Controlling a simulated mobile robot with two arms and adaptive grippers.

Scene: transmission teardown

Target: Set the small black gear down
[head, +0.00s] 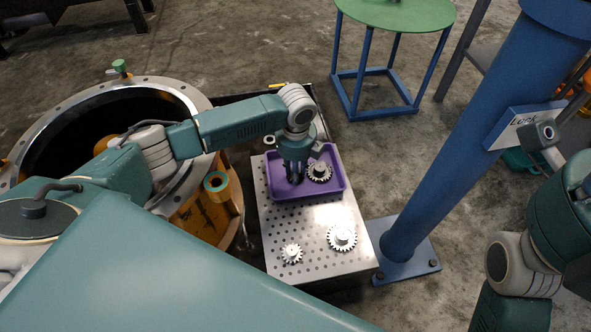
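My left gripper (293,178) points down into the purple tray (334,190), at its left part. Its dark fingertips are small and partly hidden by the wrist, so I cannot tell whether they are open or shut, or whether they hold anything. I cannot make out a small black gear; it may be hidden at the fingers. A grey toothed gear (319,173) lies in the tray just right of the gripper.
The tray sits on a perforated metal table (310,222). A large gear (342,238) and a smaller gear (292,253) lie near its front. A round metal housing (190,95) stands left, a blue column (440,150) right. The table's middle is clear.

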